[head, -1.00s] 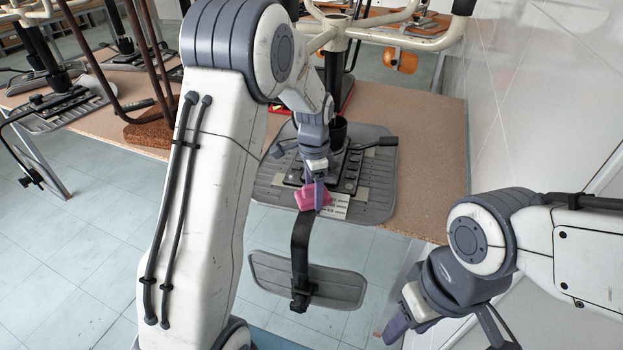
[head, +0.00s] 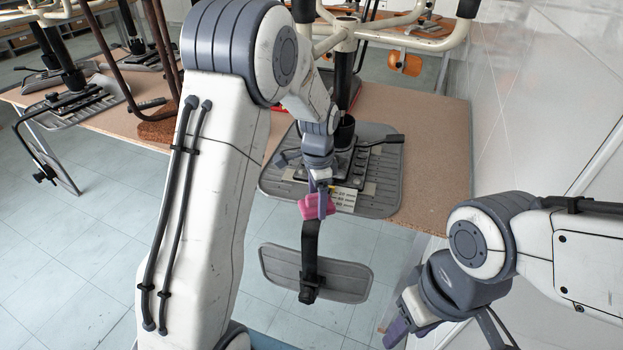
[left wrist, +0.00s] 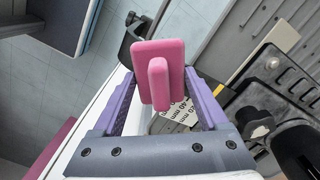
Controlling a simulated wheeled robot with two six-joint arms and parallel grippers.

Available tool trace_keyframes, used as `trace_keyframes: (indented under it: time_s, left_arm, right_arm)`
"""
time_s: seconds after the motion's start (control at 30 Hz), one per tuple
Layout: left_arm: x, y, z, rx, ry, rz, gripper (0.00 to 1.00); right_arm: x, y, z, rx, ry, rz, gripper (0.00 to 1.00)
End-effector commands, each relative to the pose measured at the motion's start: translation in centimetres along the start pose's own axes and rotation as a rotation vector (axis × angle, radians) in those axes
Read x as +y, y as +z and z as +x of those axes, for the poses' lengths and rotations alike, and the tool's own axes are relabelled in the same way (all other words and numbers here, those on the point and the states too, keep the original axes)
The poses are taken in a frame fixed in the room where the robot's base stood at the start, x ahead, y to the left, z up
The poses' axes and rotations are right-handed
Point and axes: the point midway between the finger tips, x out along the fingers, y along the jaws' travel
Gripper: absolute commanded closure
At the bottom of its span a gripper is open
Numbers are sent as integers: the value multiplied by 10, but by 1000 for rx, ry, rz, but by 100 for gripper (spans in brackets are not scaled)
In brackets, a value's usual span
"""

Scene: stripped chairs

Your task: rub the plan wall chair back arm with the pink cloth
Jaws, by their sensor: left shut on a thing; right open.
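My left gripper (head: 318,190) is shut on the pink cloth (head: 316,207), a pink block with a raised grip in the left wrist view (left wrist: 160,62). The chair back arm (head: 310,250) is a black bar between the upturned chair's grey seat (head: 380,195) and its grey backrest (head: 342,278). The cloth is over the bar's upper end near the seat edge and hides part of it. I cannot tell whether they touch. My right gripper (head: 398,325) is low at the right, open and empty, away from the chair.
The chair lies upside down on a brown table (head: 435,150), its backrest hanging past the edge. A tiled wall (head: 540,100) is close on the right. Other upturned chairs (head: 75,100) stand at the left. Floor is clear below the backrest.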

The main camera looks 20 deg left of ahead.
Motion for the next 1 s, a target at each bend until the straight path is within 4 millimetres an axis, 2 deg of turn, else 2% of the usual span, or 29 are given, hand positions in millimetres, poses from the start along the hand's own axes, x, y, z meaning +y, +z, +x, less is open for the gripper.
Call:
trace_keyframes:
  time_s: [0.1, 0.2, 0.7, 0.83, 1.0]
  left_arm:
    - [3, -1, -7, -4, 5, 3, 76]
    - [3, -2, -28, -1, 2, 4, 76]
    - [5, -8, -72, -1, 1, 12, 76]
    - [6, -9, -81, -1, 1, 14, 76]
    - [6, -9, -82, -1, 1, 14, 76]
  right_arm:
    - [-1, 0, -12, -1, 0, 0, 50]
    - [-2, -1, -20, 0, 0, 0, 50]
    - [-5, -3, -63, 0, 0, 0, 50]
    - [-5, -4, -71, 0, 0, 0, 50]
    - [-5, -4, -72, 0, 0, 0, 50]
